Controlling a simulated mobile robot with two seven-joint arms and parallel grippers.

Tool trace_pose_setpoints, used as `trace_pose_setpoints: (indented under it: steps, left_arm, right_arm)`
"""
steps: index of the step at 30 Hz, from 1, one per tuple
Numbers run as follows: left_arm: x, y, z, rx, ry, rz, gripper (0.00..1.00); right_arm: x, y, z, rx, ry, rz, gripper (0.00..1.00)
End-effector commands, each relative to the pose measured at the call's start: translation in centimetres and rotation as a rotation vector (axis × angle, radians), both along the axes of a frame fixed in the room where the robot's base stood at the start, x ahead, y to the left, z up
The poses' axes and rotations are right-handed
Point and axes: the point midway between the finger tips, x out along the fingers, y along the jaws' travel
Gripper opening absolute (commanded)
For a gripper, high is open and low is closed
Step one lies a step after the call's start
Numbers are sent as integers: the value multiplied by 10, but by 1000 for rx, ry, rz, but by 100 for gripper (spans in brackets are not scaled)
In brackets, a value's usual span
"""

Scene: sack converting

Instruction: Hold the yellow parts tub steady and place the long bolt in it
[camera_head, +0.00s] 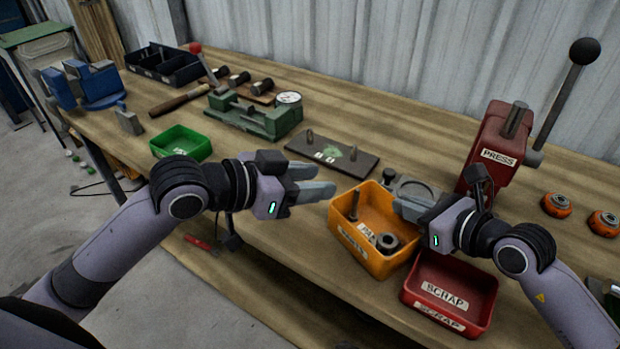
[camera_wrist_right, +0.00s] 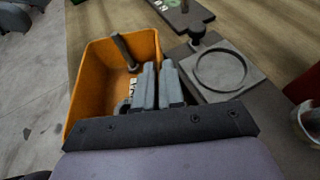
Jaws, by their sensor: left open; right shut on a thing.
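The yellow parts tub (camera_head: 352,246) stands at the table's front edge. My right gripper (camera_head: 400,206) is shut on its right wall, with the fingers astride the rim in the right wrist view (camera_wrist_right: 160,70). A dark long bolt (camera_head: 354,206) is inside the tub, tilted up near the left/back side; it also shows in the wrist view (camera_wrist_right: 124,50). A dark ring-shaped part (camera_head: 388,242) lies on the tub floor. My left gripper (camera_head: 312,186) is open and empty, left of the tub and apart from it.
A red scrap bin (camera_head: 480,290) stands right of the tub. Behind are a round-ringed fixture plate (camera_head: 425,186) and a red press (camera_head: 495,150) with a lever. A dark plate with upright pins (camera_head: 340,165) and a green bin (camera_head: 180,143) lie behind the left gripper.

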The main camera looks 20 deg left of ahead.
Motion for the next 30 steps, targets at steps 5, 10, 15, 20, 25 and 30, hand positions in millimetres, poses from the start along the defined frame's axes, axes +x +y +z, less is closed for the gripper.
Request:
trace_pose_setpoints:
  steps: [5,10,15,20,25,30]
  left_arm:
    - [0,0,0,-1,1,0,42]
    - [0,0,0,-1,1,0,42]
    - [0,0,0,-1,1,0,42]
    - [0,0,0,-1,1,0,42]
    - [0,0,0,-1,1,0,42]
    - [0,0,0,-1,1,0,42]
  right_arm:
    - [0,0,1,1,-1,0,0]
    - [0,0,1,1,-1,0,31]
    - [0,0,0,1,-1,0,38]
    - [0,-1,1,1,-1,0,38]
    - [-7,-9,5,0,-2,-1,38]
    - [-24,-30,15,-2,-1,-1,38]
